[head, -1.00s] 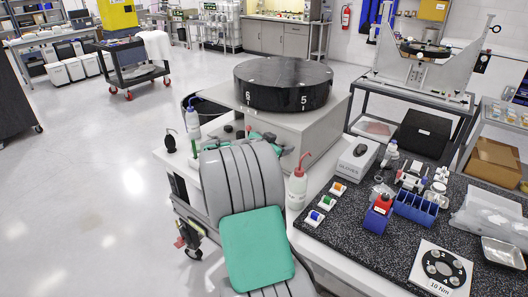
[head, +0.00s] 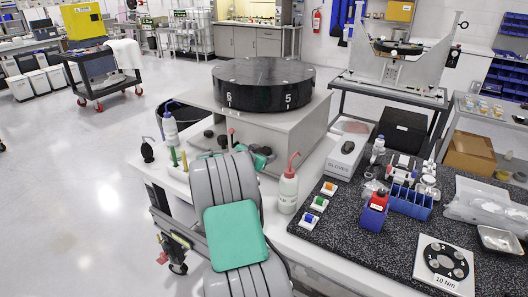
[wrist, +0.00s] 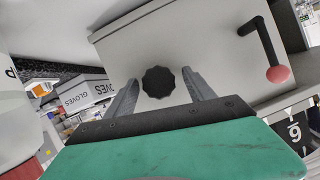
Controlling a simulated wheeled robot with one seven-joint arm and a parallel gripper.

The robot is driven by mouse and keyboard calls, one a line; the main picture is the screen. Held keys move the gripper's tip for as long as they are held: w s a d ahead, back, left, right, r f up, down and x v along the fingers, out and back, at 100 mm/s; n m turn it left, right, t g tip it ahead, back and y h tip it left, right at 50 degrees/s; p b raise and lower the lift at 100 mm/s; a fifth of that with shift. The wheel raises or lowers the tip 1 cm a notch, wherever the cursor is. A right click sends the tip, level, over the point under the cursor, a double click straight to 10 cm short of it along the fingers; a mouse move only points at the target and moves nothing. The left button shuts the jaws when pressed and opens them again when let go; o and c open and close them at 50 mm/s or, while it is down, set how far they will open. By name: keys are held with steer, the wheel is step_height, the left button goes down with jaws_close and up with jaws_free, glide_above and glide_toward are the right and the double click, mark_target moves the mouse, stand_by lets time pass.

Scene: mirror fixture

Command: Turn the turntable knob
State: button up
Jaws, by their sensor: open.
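The turntable (head: 264,78) is a black disc marked 6 and 5 on its rim, on a grey box-shaped base (head: 285,130). In the wrist view, a black lobed knob (wrist: 158,82) sits on the grey panel of the base. My gripper (wrist: 160,80) has its two grey fingers spread, one on each side of the knob. Gaps show between the fingers and the knob; depth is hard to judge. In the head view my own arm hides much of the base's near side, and the fingertips do not show clearly there.
A black crank with a red end (wrist: 277,73) stands to the right of the knob. A red-capped wash bottle (head: 288,188) and a gloves box (head: 345,157) stand right of my arm. A dark speckled mat with small items (head: 350,230) covers the bench on the right.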

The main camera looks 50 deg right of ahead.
steer(key=shift+d, duration=0.1)
steer(key=shift+c, duration=0.3)
jaws_close()
stand_by(0.4)
steer(key=shift+f+n+g+b, duration=0.1)
steer(key=shift+n+g+b, duration=0.2)
steer(key=shift+b, duration=0.1)
